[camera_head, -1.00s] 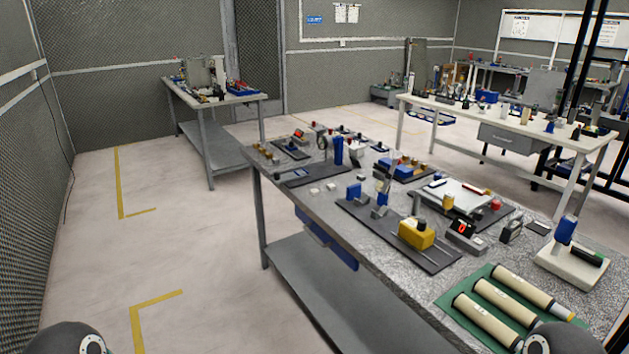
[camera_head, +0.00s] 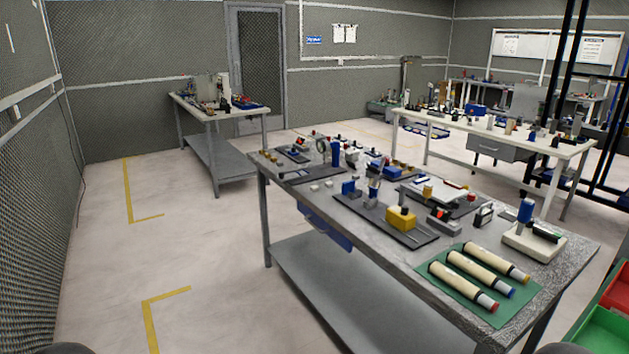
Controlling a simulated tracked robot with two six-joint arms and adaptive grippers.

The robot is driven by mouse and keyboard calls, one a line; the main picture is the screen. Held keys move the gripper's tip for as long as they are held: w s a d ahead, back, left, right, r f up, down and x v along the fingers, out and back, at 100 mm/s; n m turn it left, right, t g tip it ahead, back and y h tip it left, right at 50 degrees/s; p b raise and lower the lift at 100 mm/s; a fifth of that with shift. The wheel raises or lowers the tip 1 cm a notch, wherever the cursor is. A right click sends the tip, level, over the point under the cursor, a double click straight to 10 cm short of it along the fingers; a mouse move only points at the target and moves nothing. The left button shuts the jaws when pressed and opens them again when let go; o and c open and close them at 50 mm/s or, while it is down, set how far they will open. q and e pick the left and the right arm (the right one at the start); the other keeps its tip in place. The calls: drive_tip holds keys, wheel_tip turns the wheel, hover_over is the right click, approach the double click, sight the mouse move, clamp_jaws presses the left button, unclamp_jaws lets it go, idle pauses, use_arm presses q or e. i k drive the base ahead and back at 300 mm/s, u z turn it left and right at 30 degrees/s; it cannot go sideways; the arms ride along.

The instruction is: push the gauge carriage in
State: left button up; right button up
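A yellow block with a dark knob (camera_head: 401,219) sits on a dark flat base plate (camera_head: 425,240) on the near workbench (camera_head: 480,318). Blue and grey upright parts (camera_head: 349,190) stand at the left end of the same plate. This may be the gauge and its carriage, but I cannot tell for certain at this size. Neither gripper shows; only dark rounded parts of my arms reach the bottom edge at the left and right.
Three cream tubes lie on a green mat (camera_head: 442,284) at the bench's near end. A white device with a blue post (camera_head: 534,243) stands behind them. Green and red bins (camera_head: 606,340) are at the lower right. Open floor (camera_head: 200,270) lies left of the bench.

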sight(282, 178)
drive_tip(key=u, duration=0.15)
drive_tip(key=i, duration=0.85)
drive_tip(key=z, duration=0.2)
drive_tip(key=k, duration=0.9)
drive_tip(key=u, duration=0.1)
drive_tip(key=i, duration=0.9)
drive_tip(key=u, duration=0.8)
